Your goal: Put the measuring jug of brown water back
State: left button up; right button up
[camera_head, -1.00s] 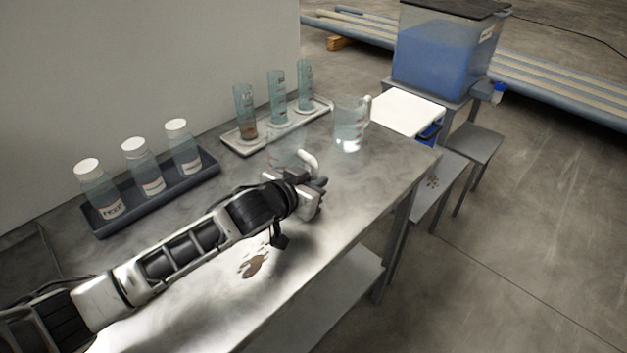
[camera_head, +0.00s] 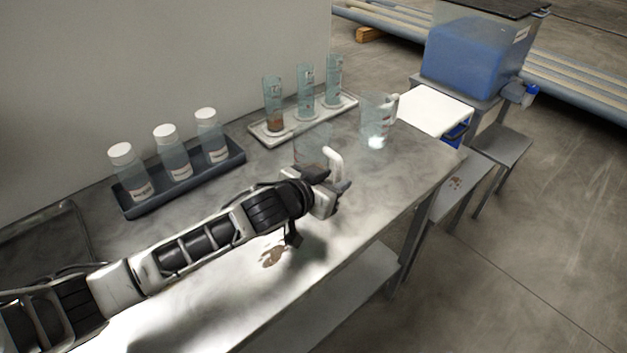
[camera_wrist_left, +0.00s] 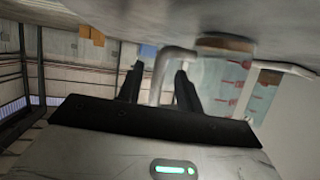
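The measuring jug (camera_head: 312,142) is clear, with a pale handle (camera_head: 334,163), and stands upright on the metal bench near its middle. In the left wrist view, the jug (camera_wrist_left: 222,85) shows red markings and a brown layer at its base, which appears at the top of that tilted picture. My left gripper (camera_head: 336,183) is at the handle. In the wrist view its two dark fingers (camera_wrist_left: 158,84) stand apart on either side of the handle, with narrow gaps visible. My right gripper is not in view.
A second clear jug (camera_head: 376,118) stands behind to the right. A pale tray (camera_head: 262,138) holds three cylinders, one with brown sediment. A dark tray (camera_head: 236,160) holds three white-capped bottles. A brown spill (camera_head: 272,256) lies near the front edge. A blue tank (camera_head: 470,58) stands beyond.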

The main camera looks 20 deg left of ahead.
pick_arm(q)
jog(key=p+v, duration=0.1)
jog(key=v, duration=0.9)
